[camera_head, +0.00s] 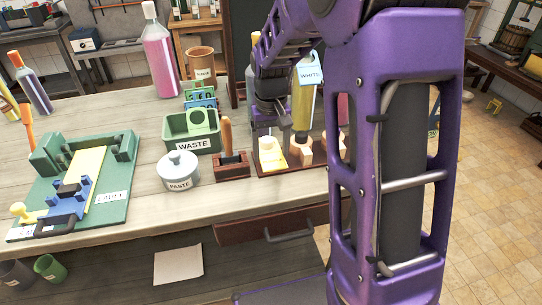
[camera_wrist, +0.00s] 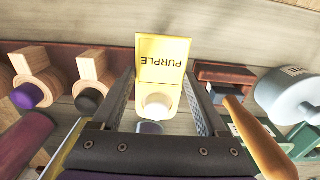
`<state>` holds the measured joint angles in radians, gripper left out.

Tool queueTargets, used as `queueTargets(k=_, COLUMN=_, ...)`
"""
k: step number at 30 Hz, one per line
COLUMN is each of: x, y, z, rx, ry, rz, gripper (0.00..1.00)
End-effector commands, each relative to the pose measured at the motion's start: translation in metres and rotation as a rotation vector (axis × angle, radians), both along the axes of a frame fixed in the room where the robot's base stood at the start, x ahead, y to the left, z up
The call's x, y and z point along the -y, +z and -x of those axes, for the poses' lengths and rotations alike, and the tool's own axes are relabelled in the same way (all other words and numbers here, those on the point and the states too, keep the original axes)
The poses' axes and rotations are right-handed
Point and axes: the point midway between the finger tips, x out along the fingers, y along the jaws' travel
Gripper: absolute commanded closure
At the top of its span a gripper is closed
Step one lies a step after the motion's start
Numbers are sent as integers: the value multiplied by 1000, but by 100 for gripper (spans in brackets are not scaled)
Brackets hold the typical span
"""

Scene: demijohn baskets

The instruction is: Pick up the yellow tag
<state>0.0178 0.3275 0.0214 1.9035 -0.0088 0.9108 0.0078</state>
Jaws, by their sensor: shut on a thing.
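The yellow tag (camera_wrist: 163,62) lettered PURPLE shows between my fingers in the wrist view, with a pale round knob (camera_wrist: 157,106) at its near end. In the head view, the yellow piece (camera_head: 271,158) is at the left end of a dark red rack on the bench, below my gripper (camera_head: 268,128). My gripper (camera_wrist: 161,78) is shut on the yellow tag, one finger along each side. I cannot tell whether the tag touches the rack.
Wooden stamps with purple (camera_wrist: 27,96) and black (camera_wrist: 88,101) knobs stand beside the tag. A wooden-handled tool (camera_head: 226,135), a PASTE pot (camera_head: 178,171) and a green WASTE bin (camera_head: 192,133) are to the left. A bottle with a blue WHITE tag (camera_head: 310,75) stands close behind.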

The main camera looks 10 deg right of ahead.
Motion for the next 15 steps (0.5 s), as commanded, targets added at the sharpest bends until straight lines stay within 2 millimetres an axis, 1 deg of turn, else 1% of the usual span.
queueTargets(k=1, x=0, y=0, z=0, rx=0, ry=0, rz=0, gripper=61)
queueTargets(k=3, x=0, y=0, z=0, rx=0, ry=0, rz=0, gripper=74)
queueTargets(k=4, x=0, y=0, z=0, rx=0, ry=0, rz=0, gripper=75)
queueTargets(k=11, x=0, y=3, z=0, rx=1, ry=0, rz=0, gripper=75)
queueTargets(k=14, x=0, y=14, z=-1, rx=3, ry=0, rz=0, gripper=75)
queueTargets(k=15, x=0, y=21, z=-1, rx=4, ry=0, rz=0, gripper=75)
